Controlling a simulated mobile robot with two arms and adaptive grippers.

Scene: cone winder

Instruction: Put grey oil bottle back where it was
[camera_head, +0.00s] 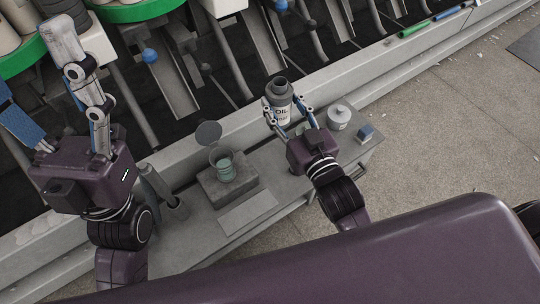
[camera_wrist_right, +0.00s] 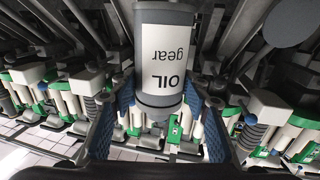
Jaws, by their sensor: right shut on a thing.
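The grey oil bottle (camera_head: 281,96) has a dark cap and a white label reading "OIL". My right gripper (camera_head: 289,121) is shut on it and holds it upright near the back edge of the grey bench (camera_head: 262,229). In the right wrist view the bottle (camera_wrist_right: 163,85) sits between the blue finger pads of my right gripper (camera_wrist_right: 167,112), its label reading "OIL gear" upside down. Whether its base touches anything is hidden by the gripper. My left gripper (camera_head: 52,90) is at the upper left, fingers spread apart, with nothing seen between them.
A grey machine rail (camera_head: 350,80) runs behind.

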